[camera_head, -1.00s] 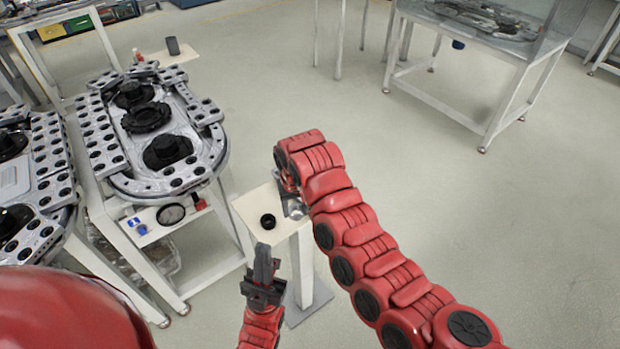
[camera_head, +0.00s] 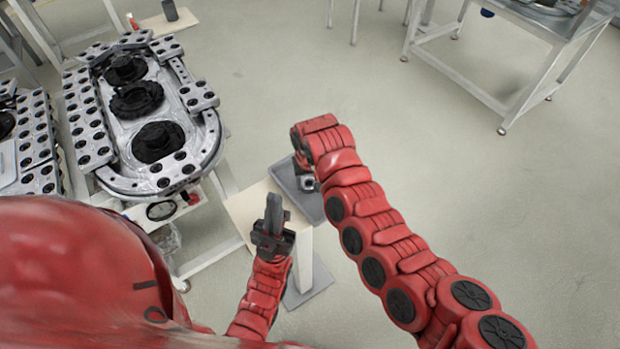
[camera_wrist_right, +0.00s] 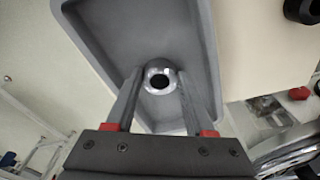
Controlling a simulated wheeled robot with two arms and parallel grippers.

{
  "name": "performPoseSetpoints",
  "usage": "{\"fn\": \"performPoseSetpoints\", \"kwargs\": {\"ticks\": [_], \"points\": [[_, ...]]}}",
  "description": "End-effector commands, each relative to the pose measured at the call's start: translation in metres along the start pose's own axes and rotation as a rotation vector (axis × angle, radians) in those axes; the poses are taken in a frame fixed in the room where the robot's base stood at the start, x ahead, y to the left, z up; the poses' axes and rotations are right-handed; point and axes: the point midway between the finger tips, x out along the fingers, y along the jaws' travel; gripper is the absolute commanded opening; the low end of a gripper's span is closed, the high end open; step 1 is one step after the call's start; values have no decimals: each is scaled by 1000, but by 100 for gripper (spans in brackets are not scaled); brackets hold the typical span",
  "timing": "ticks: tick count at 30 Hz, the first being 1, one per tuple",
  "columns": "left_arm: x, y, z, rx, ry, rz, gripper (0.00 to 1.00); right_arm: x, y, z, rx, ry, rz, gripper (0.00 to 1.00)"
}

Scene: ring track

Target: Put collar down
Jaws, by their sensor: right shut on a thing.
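The collar is a shiny metal ring (camera_wrist_right: 159,78) with a dark hole, seen between the fingertips of my right gripper (camera_wrist_right: 158,84) in the right wrist view. The gripper is shut on it. Behind them is a grey tray with a raised rim (camera_wrist_right: 205,45); I cannot tell whether the collar touches its floor. In the head view the tray (camera_head: 312,210) lies on a small pale stand (camera_head: 242,208), and my right gripper (camera_head: 307,184) is over it, mostly hidden by my arm. My left gripper (camera_head: 274,212) points up in front of the stand, fingers seen edge-on.
At left stands a table with a grey oval track fixture (camera_head: 205,140) and black round parts. A white-framed table (camera_head: 470,85) is at upper right. The floor between is clear.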

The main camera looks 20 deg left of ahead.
Motion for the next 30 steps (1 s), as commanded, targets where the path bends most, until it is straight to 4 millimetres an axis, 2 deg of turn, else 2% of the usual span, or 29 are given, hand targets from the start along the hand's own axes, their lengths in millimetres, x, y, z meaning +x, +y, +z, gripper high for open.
{"fn": "performPoseSetpoints", "kwargs": {"ticks": [7, 8, 12, 20, 23, 24, 26, 30], "points": [[-4, 0, 0, 0, 0, 0, 0, 5, -1, 1, -1, -1, -1, 0], [-3, 0, 0, 0, 0, 0, 0, 4, 0, 1, -1, -1, -1, 59], [-2, 0, 0, 0, 0, 0, 0, 4, 0, 1, -1, -1, -1, 84], [-2, 0, 0, 0, 0, 0, 0, 3, 0, 1, -1, -2, -1, 84], [2, 0, 0, 0, 0, 0, 0, -3, 0, 0, 0, -1, -1, 84], [-2, 0, 0, 0, 0, 0, 0, -2, 0, 0, 0, -1, -1, 84], [-6, 0, 1, 0, 0, 0, 0, -8, -1, 0, 0, -2, -1, 84], [-18, 1, 3, 0, 0, 0, 0, -33, 0, -1, 1, 4, -3, 84]]}}
